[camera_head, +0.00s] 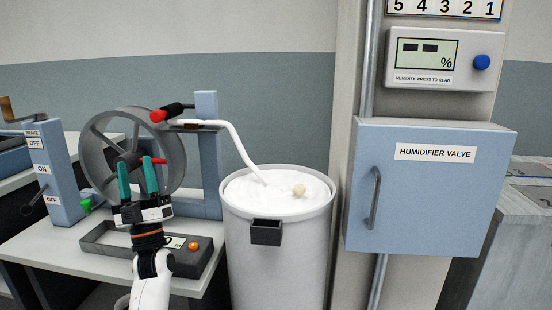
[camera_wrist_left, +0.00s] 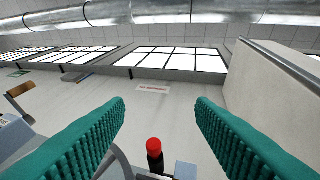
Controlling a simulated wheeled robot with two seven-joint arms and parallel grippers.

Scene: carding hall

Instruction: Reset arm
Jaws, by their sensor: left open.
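My left gripper (camera_head: 138,178) has teal fingers and points upward in the head view, in front of a grey spoked wheel (camera_head: 98,160) on the table. Its fingers are open, with nothing between them. In the left wrist view the two ridged teal fingers (camera_wrist_left: 160,125) stand wide apart, with the wall and ceiling beyond. A red-tipped black handle (camera_wrist_left: 154,155) shows low between them, farther off; in the head view this handle (camera_head: 172,111) is above and right of the gripper. My right gripper is not in view.
A blue humidifier valve box (camera_head: 425,205) and a humidity display (camera_head: 440,60) are on the pillar.

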